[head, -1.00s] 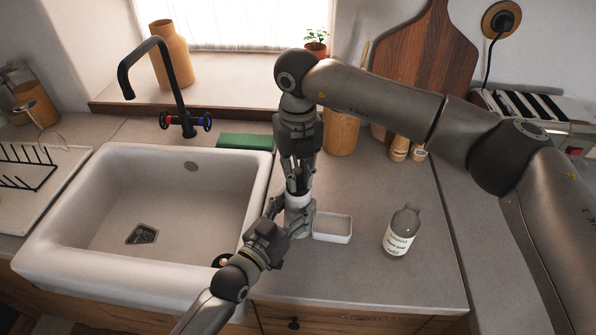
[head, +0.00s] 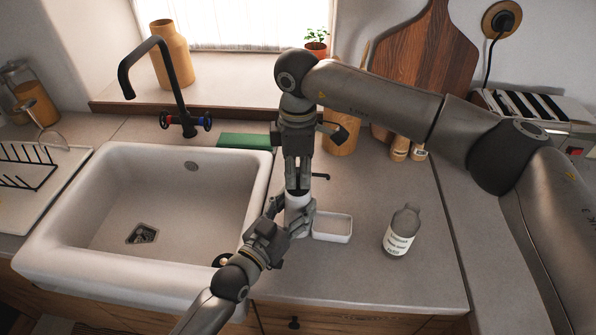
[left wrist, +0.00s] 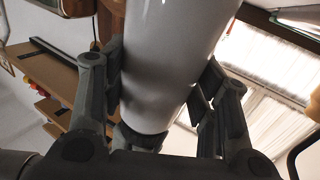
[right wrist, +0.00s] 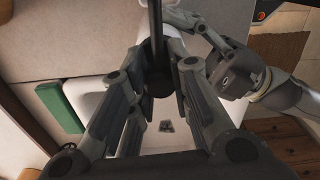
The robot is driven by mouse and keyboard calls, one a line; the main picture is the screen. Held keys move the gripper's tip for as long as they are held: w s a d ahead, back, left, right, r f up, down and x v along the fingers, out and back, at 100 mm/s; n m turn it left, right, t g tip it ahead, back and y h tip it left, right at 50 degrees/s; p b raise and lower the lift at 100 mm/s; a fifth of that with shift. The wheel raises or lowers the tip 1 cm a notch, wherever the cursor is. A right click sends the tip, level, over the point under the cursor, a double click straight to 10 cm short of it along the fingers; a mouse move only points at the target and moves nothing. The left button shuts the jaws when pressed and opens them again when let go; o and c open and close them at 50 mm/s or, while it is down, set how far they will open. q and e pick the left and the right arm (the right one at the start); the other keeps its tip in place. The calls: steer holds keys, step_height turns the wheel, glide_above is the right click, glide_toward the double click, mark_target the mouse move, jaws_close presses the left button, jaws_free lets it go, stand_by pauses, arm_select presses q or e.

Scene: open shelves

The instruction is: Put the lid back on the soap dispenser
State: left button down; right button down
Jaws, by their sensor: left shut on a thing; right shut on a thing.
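The white soap dispenser (head: 297,201) stands upright beside the sink's right edge. My left gripper (head: 296,218) is shut around its body; in the left wrist view the smooth white dispenser (left wrist: 165,70) fills the space between the fingers. My right gripper (head: 298,184) points down from directly above, shut on the black lid. The lid's thin spout (head: 320,176) sticks out to the right; in the right wrist view the dark lid (right wrist: 156,78) is between the fingers. The lid is right over the dispenser's top; fingers hide whether they touch.
A white soap dish (head: 333,237) is close to the dispenser's right. A grey labelled bottle (head: 401,232) stands farther right. The white sink (head: 60,235) with a black faucet (head: 181,95) is at left. A green block (head: 244,141) lies behind it. The right front counter is clear.

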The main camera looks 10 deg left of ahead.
steer(key=m, duration=0.4)
steer(key=shift+w, duration=0.1)
steer(key=c, duration=1.3)
jaws_free()
steer(key=shift+c, duration=0.2)
steer(key=shift+r, duration=2.3)
